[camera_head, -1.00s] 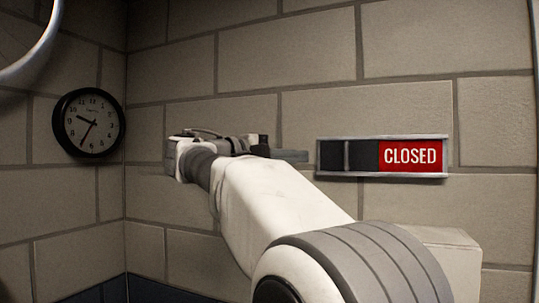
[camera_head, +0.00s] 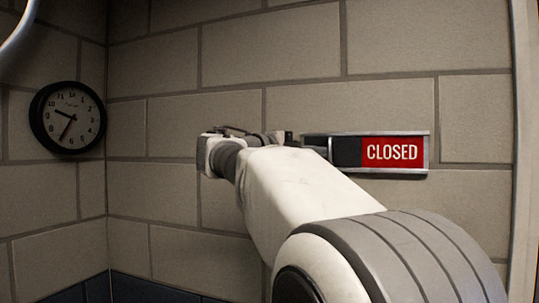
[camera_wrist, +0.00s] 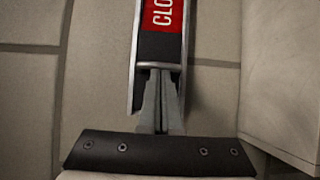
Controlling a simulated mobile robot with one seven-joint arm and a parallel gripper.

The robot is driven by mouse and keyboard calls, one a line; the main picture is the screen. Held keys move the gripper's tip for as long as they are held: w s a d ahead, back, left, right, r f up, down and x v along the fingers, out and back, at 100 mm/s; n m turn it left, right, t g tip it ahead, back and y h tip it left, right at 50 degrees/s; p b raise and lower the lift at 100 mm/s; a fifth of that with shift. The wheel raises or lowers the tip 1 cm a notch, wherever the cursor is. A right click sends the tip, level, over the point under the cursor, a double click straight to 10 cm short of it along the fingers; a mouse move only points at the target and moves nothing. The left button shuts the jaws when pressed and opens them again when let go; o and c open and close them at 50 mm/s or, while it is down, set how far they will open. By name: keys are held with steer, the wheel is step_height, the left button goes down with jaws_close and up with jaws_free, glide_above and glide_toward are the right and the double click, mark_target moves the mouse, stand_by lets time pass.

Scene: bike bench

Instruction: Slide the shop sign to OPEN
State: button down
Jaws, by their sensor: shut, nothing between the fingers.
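The shop sign (camera_head: 395,133) is a metal-framed slider on the block wall, right of centre in the head view. Its red panel (camera_head: 392,152) reads CLOSED, with a dark panel (camera_head: 347,152) to its left. A thin upright metal ridge (camera_wrist: 160,66) edges the dark panel; the sign runs upward in the wrist view. My gripper (camera_head: 318,142) is shut and empty, over the sign's left part. In the wrist view my gripper's fingertips (camera_wrist: 161,74) are close beside the ridge. I cannot tell whether they touch it. My arm and fingers hide part of the sign's left end.
A round black clock (camera_head: 68,117) hangs on the left wall. The wall around the sign is otherwise bare.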

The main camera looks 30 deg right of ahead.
steer(key=s+d+b, duration=0.1)
steer(key=s+d, duration=0.2)
steer(key=s+d+b, duration=0.1)
steer(key=s+d, duration=0.1)
steer(key=s, duration=0.1)
steer(key=s+d+b, duration=0.2)
steer(key=s+d, duration=0.1)
steer(key=s, duration=0.1)
steer(key=shift+s+d, duration=0.1)
steer(key=shift+d, duration=0.2)
steer(key=s+a+b, duration=0.2)
steer(key=a, duration=1.5)
steer(key=shift+a, duration=0.2)
